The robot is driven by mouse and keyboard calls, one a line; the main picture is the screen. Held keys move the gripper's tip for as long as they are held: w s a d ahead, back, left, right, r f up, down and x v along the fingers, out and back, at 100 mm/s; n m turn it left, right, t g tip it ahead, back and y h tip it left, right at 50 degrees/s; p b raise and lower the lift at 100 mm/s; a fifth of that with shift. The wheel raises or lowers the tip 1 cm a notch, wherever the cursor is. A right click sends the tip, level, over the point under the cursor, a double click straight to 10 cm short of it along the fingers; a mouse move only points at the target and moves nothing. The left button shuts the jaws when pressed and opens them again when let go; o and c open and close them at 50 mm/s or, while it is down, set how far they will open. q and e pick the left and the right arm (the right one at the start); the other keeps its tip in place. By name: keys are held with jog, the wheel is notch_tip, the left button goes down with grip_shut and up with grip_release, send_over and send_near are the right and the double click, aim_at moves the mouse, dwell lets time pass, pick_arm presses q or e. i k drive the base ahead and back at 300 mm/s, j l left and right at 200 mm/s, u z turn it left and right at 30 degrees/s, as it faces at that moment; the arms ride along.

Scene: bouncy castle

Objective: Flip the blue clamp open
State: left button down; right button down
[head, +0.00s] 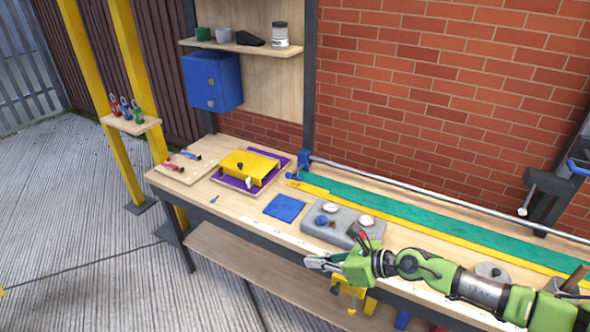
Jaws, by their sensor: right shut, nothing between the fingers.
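A small blue clamp (191,155) lies on a wooden board at the left end of the bench, beside a red one (172,167). It is too small for me to tell whether its lever is up or down. My right gripper (314,263) comes in from the right, low over the bench's front edge. It is shut and empty, in front of the grey block and well to the right of the small blue clamp. My left gripper is not in view.
A yellow piece (249,166) on a purple tray (229,181), a blue square (285,208) and a grey block (343,233) stand between. A blue bar-clamp head (304,159) sits at the back on a long rail. Bare bench shows left of the blue square.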

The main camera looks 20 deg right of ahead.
aim_at(296, 170)
jog(key=i+l, duration=0.35)
jog(key=i, duration=0.15)
jog(key=i+l, duration=0.7)
jog(key=i, duration=0.25)
